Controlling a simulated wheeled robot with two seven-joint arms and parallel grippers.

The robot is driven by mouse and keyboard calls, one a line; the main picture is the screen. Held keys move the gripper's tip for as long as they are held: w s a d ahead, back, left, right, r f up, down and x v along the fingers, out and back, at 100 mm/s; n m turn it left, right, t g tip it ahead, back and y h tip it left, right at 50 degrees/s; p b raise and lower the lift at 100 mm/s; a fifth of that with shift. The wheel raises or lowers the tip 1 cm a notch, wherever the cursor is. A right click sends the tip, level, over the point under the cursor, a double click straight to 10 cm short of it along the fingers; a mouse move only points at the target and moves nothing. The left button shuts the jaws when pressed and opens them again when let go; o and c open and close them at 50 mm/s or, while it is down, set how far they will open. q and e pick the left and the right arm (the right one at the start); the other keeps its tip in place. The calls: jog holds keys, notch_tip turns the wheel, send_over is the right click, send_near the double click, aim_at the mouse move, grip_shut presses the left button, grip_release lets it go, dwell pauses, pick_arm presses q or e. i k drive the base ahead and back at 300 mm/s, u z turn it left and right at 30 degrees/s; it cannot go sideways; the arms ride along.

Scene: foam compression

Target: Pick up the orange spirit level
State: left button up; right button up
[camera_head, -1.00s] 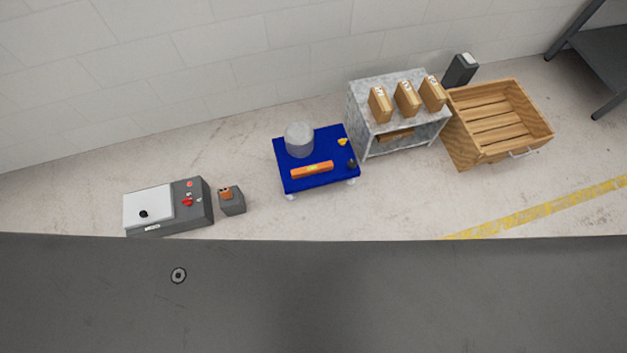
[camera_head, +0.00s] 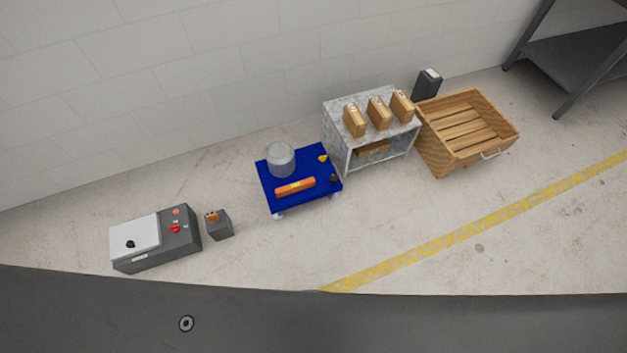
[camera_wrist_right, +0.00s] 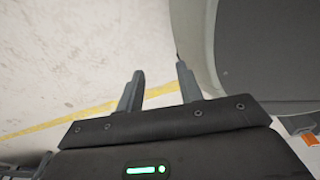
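The orange spirit level (camera_head: 295,187) lies flat on the front part of a blue cart top (camera_head: 322,190) in the head view. A grey cylinder (camera_head: 281,160) stands behind it on the cart, with a small yellow item (camera_head: 323,158) and a small dark item (camera_head: 334,178) to the right. My right gripper (camera_wrist_right: 160,80) shows in the right wrist view, its two fingers apart with nothing between them, over bare floor and away from the level. My left gripper is in neither view.
Left of the cart are a grey control box with a white lid (camera_head: 135,240) and a small grey block (camera_head: 221,228). Right are a marbled shelf (camera_head: 340,125) with brown boxes (camera_head: 379,113), a wooden crate (camera_head: 466,160) and a dark bin (camera_head: 427,84). Yellow-striped floor (camera_head: 480,230) in front is clear.

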aim_at(303, 184)
jog(key=z, duration=0.5)
jog(key=i, duration=1.05)
jog(key=u, duration=0.05)
